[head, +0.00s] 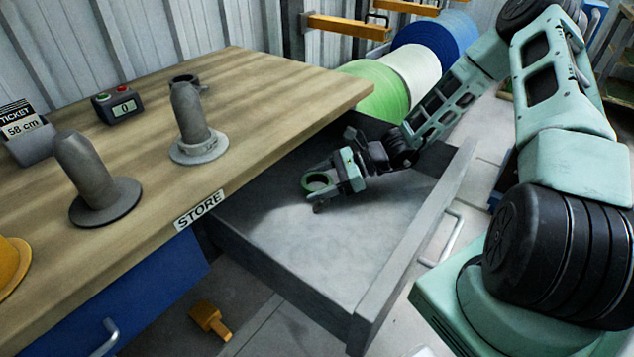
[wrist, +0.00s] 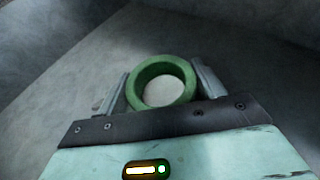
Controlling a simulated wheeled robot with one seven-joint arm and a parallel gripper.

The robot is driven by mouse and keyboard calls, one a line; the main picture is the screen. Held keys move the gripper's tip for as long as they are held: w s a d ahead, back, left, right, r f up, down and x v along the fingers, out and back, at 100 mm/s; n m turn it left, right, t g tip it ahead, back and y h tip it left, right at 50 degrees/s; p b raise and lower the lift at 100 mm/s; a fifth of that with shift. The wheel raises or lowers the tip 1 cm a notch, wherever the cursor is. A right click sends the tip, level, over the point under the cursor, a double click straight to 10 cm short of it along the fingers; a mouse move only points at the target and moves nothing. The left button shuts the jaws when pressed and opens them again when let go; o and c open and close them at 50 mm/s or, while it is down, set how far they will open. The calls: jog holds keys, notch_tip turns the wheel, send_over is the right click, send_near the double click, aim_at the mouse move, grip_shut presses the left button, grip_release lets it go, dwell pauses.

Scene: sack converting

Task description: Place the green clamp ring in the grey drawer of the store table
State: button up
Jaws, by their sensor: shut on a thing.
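The green clamp ring (wrist: 162,82) sits between the two fingers of my gripper (wrist: 163,92) in the wrist view. In the head view the ring (head: 320,182) is at the tip of my gripper (head: 322,190), inside the outline of the open grey drawer (head: 290,268). My gripper is shut on the ring. The drawer is pulled out from the store table (head: 270,85), and its floor looks bare. I cannot tell whether the ring touches the drawer floor.
On the table stand two grey posts (head: 90,170) (head: 188,115), one with a pale ring (head: 200,148) at its base. A blue drawer front (head: 150,290) is at the left. A yellow object (head: 210,320) lies on the floor. Coloured rolls (head: 410,70) stand behind.

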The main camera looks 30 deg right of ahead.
jog(key=shift+f, duration=0.15)
jog(key=o, duration=1.5)
jog(key=shift+d+r, duration=0.25)
jog(key=shift+r, duration=0.1)
jog(key=p+v, duration=0.1)
jog(key=v, duration=0.5)
jog(key=shift+s+d+r, duration=0.2)
jog(key=s+a+r+n+g, duration=0.1)
jog(key=a+n, duration=0.1)
jog(key=s+a+r+n+g+h, duration=0.1)
jog(key=a+n+g, duration=0.1)
jog(key=a, duration=0.1)
jog(key=s+a+r+n+g, duration=0.1)
jog(key=a+n+g, duration=0.1)
jog(key=a, duration=0.1)
jog(key=shift+s+a+r+n, duration=0.2)
jog(key=shift+r+n, duration=0.05)
jog(key=shift+n, duration=0.15)
jog(key=s+a+r+n+h, duration=0.5)
jog(key=s+a+r+n, duration=0.1)
jog(key=s+n, duration=0.4)
jog(key=s+a+r+n+h, duration=0.6)
jog(key=s+n, duration=0.4)
jog(key=n, duration=0.3)
jog(key=shift+a+n, duration=0.3)
jog(key=shift+a, duration=0.5)
